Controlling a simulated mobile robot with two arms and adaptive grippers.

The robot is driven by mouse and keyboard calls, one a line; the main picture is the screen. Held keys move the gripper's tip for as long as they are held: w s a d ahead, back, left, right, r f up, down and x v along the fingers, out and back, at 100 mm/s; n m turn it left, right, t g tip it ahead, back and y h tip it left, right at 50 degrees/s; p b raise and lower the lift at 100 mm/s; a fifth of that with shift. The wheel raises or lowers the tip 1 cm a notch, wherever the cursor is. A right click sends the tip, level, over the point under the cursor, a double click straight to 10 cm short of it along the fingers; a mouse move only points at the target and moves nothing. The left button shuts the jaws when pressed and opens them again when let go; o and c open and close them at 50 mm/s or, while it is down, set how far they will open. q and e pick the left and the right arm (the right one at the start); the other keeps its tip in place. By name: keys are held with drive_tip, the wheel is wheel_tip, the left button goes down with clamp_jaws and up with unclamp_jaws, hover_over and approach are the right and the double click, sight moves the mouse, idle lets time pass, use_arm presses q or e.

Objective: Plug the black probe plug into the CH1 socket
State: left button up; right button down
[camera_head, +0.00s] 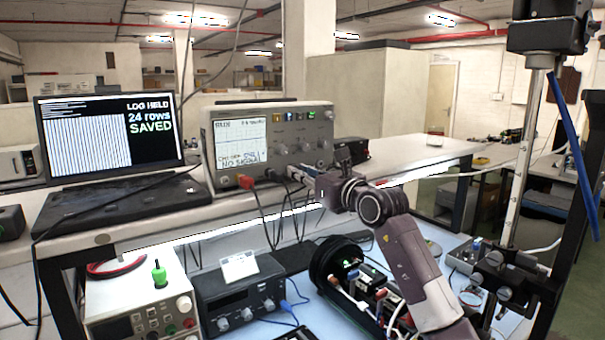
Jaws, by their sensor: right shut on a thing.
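My right gripper (312,181) reaches up from the lower right to the lower front of the oscilloscope (231,122). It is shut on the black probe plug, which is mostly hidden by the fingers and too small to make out. The fingertips are close to the socket row at the lower right of the front panel. Which socket is CH1, and whether the plug is in it or just in front, I cannot tell. The oscilloscope screen (241,143) reads "NO SIGNAL". A red plug (245,181) sits at the left of the socket row. My left gripper is not in view.
A laptop (112,140) reading "LOG HELD 24 rows SAVED" stands left of the oscilloscope. Cables hang below its front. Below are a power supply (140,300), a black instrument (240,298) with a white card, and an opened black cylinder (328,262) with electronics beside my forearm.

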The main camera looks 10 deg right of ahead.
drive_tip(key=c, duration=1.8)
unclamp_jaws()
drive_tip(key=shift+w, duration=0.1)
drive_tip(key=shift+o, duration=0.2)
drive_tip(key=v, duration=1.2)
drive_tip(key=shift+f, duration=0.1)
